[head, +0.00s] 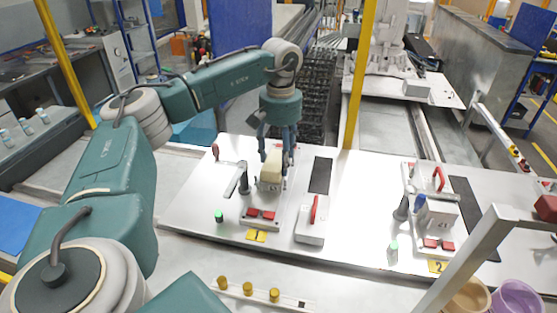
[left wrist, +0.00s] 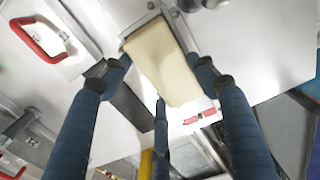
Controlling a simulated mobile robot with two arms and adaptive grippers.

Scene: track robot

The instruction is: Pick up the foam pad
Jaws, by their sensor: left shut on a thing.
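The foam pad is a cream, box-shaped block (head: 271,168). It is in my left gripper (head: 275,180), over the left part of the white table (head: 190,205). In the left wrist view the pad (left wrist: 162,62) sits between the blue fingers of the left gripper (left wrist: 163,80), which are shut on its sides. Whether the pad touches the surface under it is hard to tell. My right gripper is not in view.
Red blocks (head: 262,214) and a yellow number plate (head: 255,236) lie in front. A green-capped bottle (head: 219,216) is front left. Another fixture (head: 435,212) stands at the right.

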